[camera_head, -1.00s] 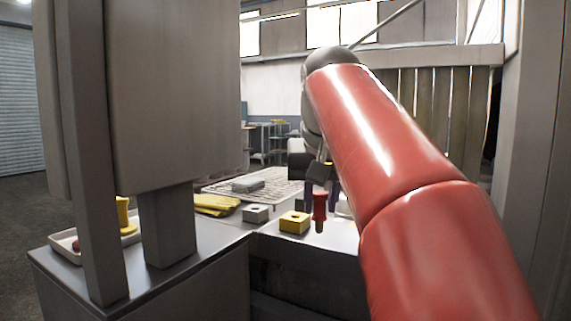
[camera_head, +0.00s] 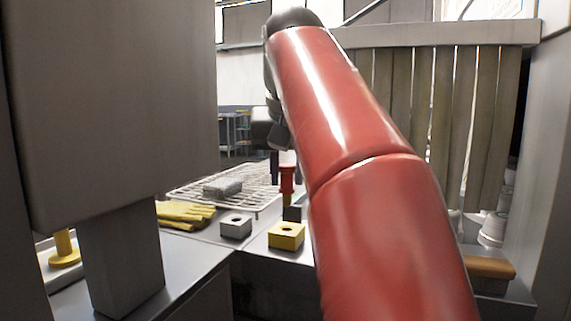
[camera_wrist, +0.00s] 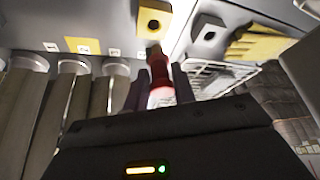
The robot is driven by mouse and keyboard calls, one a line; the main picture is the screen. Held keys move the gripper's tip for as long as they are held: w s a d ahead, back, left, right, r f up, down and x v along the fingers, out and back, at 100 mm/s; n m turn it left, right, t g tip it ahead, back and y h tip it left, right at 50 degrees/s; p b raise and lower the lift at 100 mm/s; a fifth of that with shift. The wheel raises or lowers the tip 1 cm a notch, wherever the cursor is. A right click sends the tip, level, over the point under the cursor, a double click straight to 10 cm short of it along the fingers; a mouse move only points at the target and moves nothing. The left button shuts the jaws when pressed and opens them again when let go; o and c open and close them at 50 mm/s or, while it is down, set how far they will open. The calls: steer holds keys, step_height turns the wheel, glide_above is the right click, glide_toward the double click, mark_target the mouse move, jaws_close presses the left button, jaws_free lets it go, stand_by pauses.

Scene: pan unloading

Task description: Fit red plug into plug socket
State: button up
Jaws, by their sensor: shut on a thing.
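The red plug (camera_head: 287,179) hangs upright in my gripper (camera_head: 281,168), its brass-coloured tip pointing down. In the wrist view the red plug (camera_wrist: 160,73) sits between the two dark fingers of my gripper (camera_wrist: 157,82), which is shut on it. A yellow block with a round hole (camera_head: 286,237) is on the counter, below the plug in the head view; it also shows in the wrist view (camera_wrist: 153,9). A grey block with a hole (camera_head: 236,228) stands left of it. A dark block (camera_head: 294,213) is partly hidden behind. I cannot tell which is the plug socket.
Yellow gloves (camera_head: 184,215) and a wire rack (camera_head: 259,197) bearing a grey sponge-like block (camera_head: 222,187) lie behind and left. A tray (camera_head: 46,250) holding a yellow piece (camera_head: 64,250) is at far left. White containers (camera_head: 493,228) stand at right.

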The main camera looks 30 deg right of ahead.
mark_target(287, 192)
steer(key=shift+f+b, duration=1.5)
steer(key=shift+f, duration=0.1)
steer(key=shift+r, duration=0.1)
steer(key=shift+s+a, duration=0.1)
steer(key=shift+s, duration=0.15)
steer(key=shift+f+b, duration=1)
steer(key=shift+f, duration=0.65)
stand_by(0.6)
steer(key=o, duration=1.1)
steer(key=shift+r, duration=0.1)
steer(key=p+v, duration=0.3)
steer(key=v, duration=0.4)
steer(key=shift+s+r, duration=0.15)
steer(key=shift+r, duration=0.15)
